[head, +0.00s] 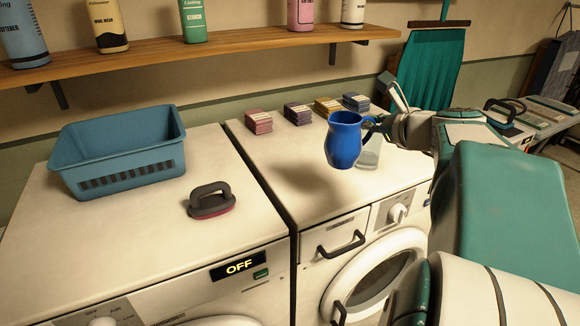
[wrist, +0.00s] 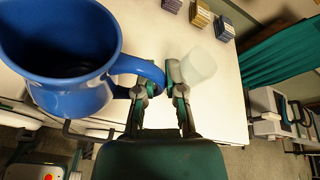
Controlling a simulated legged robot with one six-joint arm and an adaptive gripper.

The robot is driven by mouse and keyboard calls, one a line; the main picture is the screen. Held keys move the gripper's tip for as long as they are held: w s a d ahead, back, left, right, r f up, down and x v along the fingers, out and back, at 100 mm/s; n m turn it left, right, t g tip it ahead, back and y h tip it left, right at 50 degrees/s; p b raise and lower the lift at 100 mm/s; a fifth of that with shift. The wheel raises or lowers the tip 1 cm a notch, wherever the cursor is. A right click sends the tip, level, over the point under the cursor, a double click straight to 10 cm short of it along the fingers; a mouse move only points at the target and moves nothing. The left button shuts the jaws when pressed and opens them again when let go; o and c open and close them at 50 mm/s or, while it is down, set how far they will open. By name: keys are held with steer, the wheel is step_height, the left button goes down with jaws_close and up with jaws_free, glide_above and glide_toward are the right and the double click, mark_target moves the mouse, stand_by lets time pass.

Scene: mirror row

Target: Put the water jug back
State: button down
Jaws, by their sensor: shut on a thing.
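The blue water jug (head: 344,146) hangs roughly upright above the right-hand washing machine's top. Its handle points right, toward my gripper (head: 382,126). In the wrist view the jug (wrist: 75,100) fills the left side, with its open mouth facing up toward the camera. There my gripper (wrist: 160,86) is shut on the jug's handle, which passes between the fingers. The fingertips are partly hidden by the handle.
A clear cup (head: 368,155) stands behind the jug on the right machine (head: 330,200). Several small coloured stacks line its back. A blue basket (head: 120,150) and a dark-handled brush (head: 211,203) sit on the left machine.

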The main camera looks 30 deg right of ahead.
steer(key=w+f, duration=0.8)
steer(key=w, duration=0.1)
steer(key=w+f, duration=0.5)
steer(key=shift+d, duration=0.25)
steer(key=c, duration=0.7)
jaws_free()
steer(key=shift+s, duration=0.1)
